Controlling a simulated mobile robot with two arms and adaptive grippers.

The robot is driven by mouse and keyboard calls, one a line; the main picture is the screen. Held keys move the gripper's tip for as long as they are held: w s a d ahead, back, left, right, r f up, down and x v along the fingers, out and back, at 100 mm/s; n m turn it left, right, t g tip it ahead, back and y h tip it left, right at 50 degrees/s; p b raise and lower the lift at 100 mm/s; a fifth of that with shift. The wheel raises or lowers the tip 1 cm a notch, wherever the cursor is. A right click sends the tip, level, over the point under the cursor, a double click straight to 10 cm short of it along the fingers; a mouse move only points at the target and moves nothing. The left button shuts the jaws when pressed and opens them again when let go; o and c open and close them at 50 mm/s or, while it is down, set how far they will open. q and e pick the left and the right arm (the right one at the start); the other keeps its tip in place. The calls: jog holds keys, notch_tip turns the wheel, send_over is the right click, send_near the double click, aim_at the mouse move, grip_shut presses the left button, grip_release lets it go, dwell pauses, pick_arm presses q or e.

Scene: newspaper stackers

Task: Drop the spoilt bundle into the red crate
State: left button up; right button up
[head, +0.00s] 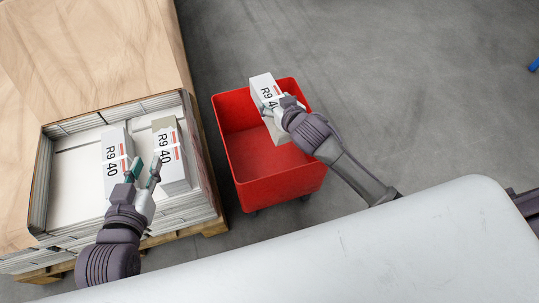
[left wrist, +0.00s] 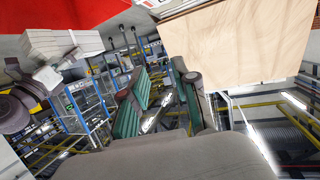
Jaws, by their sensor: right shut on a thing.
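The red crate (head: 266,185) stands on the floor right of the pallet stack, open at the top. My right gripper (head: 279,107) is shut on a white bundle (head: 265,87) marked "R9 40" with a red stripe. The bundle is over the crate's far part, and its lower end is partly hidden by the gripper. The left wrist view also shows this bundle (left wrist: 62,43) and a red crate surface (left wrist: 70,12). My left gripper (head: 144,170) is open and empty beside two labelled bundles on the stack. Its green finger pads show in the left wrist view (left wrist: 163,95).
Two bundles, one left (head: 113,165) and one right (head: 175,172), lie inside the walled stack (head: 40,190) on a wooden pallet. Brown boards (head: 90,50) lie behind. A pale rounded surface (head: 400,250) fills the front. Grey floor (head: 430,90) is clear to the right.

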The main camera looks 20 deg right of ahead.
jog(key=shift+f+b, duration=0.5)
jog(key=shift+b, duration=0.25)
jog(key=shift+f+b, duration=0.65)
jog(key=shift+b, duration=0.15)
pick_arm(q)
notch_tip(320, 180, up, 15)
jog(key=s+d+t+h, duration=0.1)
jog(key=d+t+h, duration=0.1)
jog(key=t, duration=0.8)
jog(key=shift+f+h, duration=0.2)
jog(key=shift+h, duration=0.5)
pick_arm(e)
jog(key=shift+f, duration=0.15)
pick_arm(q)
jog(key=shift+s, duration=0.1)
pick_arm(e)
jog(key=o, duration=1.8)
jog(key=shift+o, duration=0.5)
jog(key=shift+s+f, duration=0.1)
jog(key=shift+f, duration=0.25)
pick_arm(q)
jog(key=shift+a, duration=0.1)
pick_arm(e)
jog(key=v, duration=1.2)
jog(key=shift+r, duration=0.2)
